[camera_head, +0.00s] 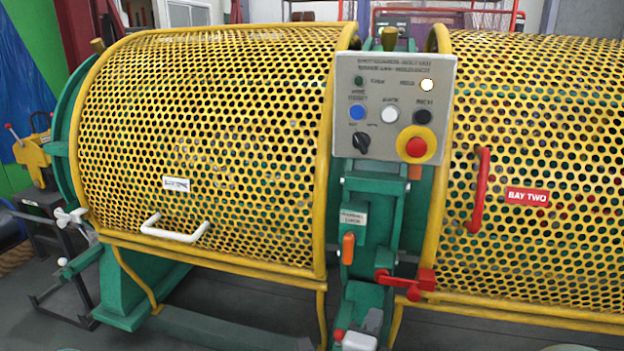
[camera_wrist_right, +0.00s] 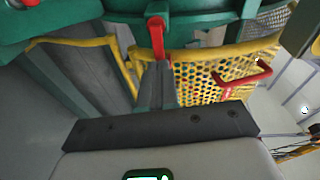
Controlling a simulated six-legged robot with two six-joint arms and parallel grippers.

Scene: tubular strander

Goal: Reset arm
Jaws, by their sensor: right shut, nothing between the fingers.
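My right gripper (camera_head: 372,320) shows at the bottom edge of the head view, low in front of the green post between the two yellow mesh guards. In the right wrist view its dark fingers (camera_wrist_right: 168,85) are together with nothing between them. They point toward the machine, and a red lever (camera_wrist_right: 157,35) shows close beyond them. In the head view the red latch (camera_head: 408,281) lies above and to the right of this gripper. My left gripper is not in view.
A left mesh guard (camera_head: 210,130) with a white handle (camera_head: 175,228) and a right mesh guard (camera_head: 540,120) with a red handle (camera_head: 480,190) flank the grey control panel (camera_head: 392,108). The panel has a red stop button (camera_head: 416,147). Grey floor (camera_head: 225,300) shows below.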

